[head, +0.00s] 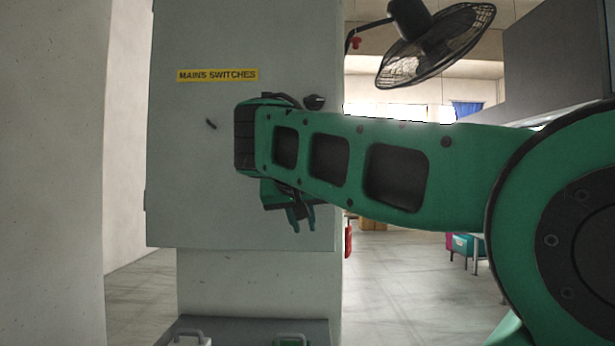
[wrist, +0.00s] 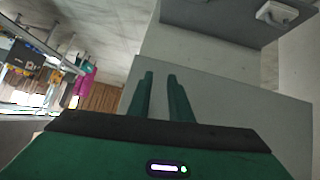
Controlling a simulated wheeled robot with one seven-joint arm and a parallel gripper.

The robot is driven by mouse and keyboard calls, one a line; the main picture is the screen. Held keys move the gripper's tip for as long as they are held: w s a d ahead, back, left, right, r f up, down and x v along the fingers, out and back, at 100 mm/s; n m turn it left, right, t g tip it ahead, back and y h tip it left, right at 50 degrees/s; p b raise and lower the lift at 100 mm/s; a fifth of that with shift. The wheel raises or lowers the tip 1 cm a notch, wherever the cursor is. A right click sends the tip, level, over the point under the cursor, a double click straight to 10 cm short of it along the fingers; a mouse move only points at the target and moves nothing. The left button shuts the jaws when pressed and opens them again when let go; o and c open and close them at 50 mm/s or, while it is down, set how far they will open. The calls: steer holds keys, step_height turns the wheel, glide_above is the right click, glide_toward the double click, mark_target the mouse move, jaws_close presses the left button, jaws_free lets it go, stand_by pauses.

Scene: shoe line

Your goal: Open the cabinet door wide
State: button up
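The grey cabinet (head: 200,190) stands upright in the head view, with a yellow "MAINS SWITCHES" label (head: 217,75) on its front. The door looks flush with the cabinet, and no gap shows. A round black knob (head: 314,102) is near the front's right edge, just above my arm. A small dark slot or latch (head: 211,124) is left of my arm. My gripper (head: 301,228) points down in front of the lower right of the front, below the knob. In the wrist view its two green fingers (wrist: 161,78) are apart with nothing between them. My arm hides part of the front.
A fan (head: 435,45) hangs at the upper right. A pale wall or pillar (head: 50,170) stands left of the cabinet. A dark bench or box (head: 240,325) with handled objects is at the cabinet's foot. Open floor (head: 400,280) lies to the right.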

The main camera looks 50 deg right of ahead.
step_height(320, 180, up, 15)
steer(key=m+h, duration=0.2)
steer(key=h, duration=0.1)
steer(key=shift+m+t, duration=0.3)
steer(key=shift+t, duration=0.1)
steer(key=x, duration=0.9)
steer(key=shift+d+f, duration=0.1)
steer(key=shift+d, duration=0.2)
jaws_close()
